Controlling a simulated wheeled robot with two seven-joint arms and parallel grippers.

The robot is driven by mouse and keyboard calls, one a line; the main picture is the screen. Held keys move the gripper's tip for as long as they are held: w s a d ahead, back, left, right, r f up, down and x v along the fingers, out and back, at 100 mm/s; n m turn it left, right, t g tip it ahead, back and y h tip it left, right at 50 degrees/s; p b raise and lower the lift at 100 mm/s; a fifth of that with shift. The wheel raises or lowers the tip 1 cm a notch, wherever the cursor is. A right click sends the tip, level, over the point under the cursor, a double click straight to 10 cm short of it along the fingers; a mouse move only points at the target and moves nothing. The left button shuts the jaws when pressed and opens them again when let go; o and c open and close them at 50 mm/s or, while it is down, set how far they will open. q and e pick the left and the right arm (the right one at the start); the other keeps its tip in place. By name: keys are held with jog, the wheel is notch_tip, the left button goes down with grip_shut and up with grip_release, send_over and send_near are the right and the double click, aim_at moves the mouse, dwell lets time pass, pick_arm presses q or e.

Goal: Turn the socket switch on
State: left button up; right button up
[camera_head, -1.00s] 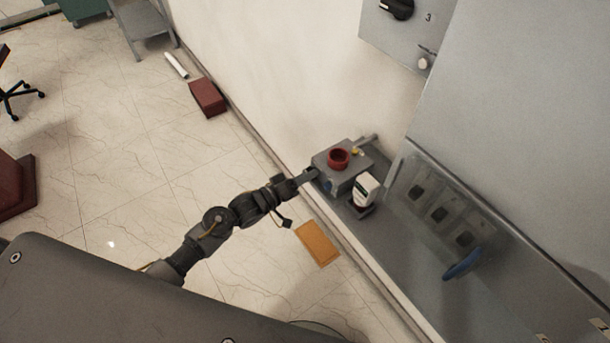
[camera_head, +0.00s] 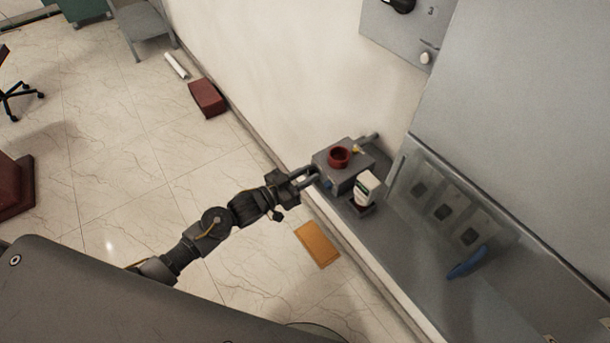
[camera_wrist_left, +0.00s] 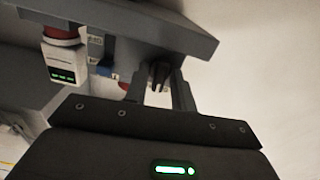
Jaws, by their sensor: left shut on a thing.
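The grey socket box (camera_head: 342,178) stands on the ledge against the wall, with a red ring (camera_head: 338,157) on top. In the left wrist view the box (camera_wrist_left: 140,47) fills the upper part. My left gripper (camera_head: 314,177) is at the box's left side, its two fingers pointing at it. In the left wrist view the fingers (camera_wrist_left: 160,85) are shut on a small dark switch knob (camera_wrist_left: 158,74) at the box. The fingers partly hide the knob, and its setting cannot be read. My right gripper is not in view.
A white block-shaped device (camera_head: 366,188) stands right of the box. A clear cover (camera_head: 440,215) with a blue handle (camera_head: 466,263) lies further right. A control panel with a black knob (camera_head: 399,6) is above. An orange pad (camera_head: 317,244) lies on the open floor.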

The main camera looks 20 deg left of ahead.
pick_arm(q)
jog(key=shift+m, duration=0.6)
jog(key=o, duration=0.7)
jog(key=b+v, duration=0.2)
jog(key=v, duration=0.8)
jog(key=shift+s+a+b, duration=0.25)
jog(key=shift+a+b, duration=0.05)
jog(key=shift+b, duration=0.05)
